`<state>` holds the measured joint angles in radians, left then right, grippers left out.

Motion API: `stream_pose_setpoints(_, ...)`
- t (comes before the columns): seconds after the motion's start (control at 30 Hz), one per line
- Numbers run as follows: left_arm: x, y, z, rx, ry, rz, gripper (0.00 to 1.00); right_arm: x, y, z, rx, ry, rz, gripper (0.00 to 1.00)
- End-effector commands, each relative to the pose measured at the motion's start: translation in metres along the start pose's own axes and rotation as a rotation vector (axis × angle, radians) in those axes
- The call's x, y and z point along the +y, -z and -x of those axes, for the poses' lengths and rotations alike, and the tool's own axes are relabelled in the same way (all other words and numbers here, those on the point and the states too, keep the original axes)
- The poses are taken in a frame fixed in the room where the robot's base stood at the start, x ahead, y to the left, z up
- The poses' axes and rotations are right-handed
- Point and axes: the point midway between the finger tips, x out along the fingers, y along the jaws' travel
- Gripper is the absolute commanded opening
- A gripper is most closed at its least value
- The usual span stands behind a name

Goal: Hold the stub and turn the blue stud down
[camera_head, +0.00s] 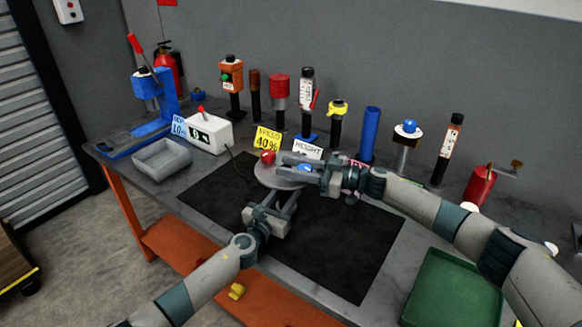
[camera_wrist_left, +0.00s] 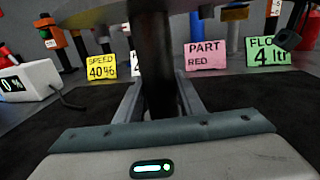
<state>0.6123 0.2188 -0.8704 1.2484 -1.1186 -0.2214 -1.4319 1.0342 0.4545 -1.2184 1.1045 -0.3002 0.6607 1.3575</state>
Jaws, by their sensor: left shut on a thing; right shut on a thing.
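A round grey plate (camera_head: 266,177) stands above the black mat. A red stud (camera_head: 268,157) sits on its far left edge. The blue stud (camera_head: 305,168) shows at the plate's right side, between the fingers of my right gripper (camera_head: 304,166), which is shut on it. My left gripper (camera_head: 283,200) is below the plate. In the left wrist view its fingers (camera_wrist_left: 158,98) are on either side of a dark upright stub (camera_wrist_left: 152,55) under the plate's underside (camera_wrist_left: 90,14), shut on it.
A black mat (camera_head: 340,245) covers the mid table. A white meter box (camera_head: 208,132), a grey tray (camera_head: 162,160) and a blue press (camera_head: 150,95) stand left. Several tools and label cards line the back. A green tray (camera_head: 455,290) is at front right.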

Motion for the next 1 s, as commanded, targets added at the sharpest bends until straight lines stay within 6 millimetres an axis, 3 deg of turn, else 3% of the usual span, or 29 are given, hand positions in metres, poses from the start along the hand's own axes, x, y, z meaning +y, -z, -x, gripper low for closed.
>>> stream_pose_setpoints(0.47,0.001,-0.002,-0.001,-0.003,-0.001,0.0,0.0,0.004,0.0,0.0,0.002,-0.136,0.002,0.1)
stream_pose_setpoints(1.0,0.0,-0.002,0.0,-0.002,0.0,0.0,0.0,0.017,0.0,0.003,0.008,-0.558,-0.006,0.1)
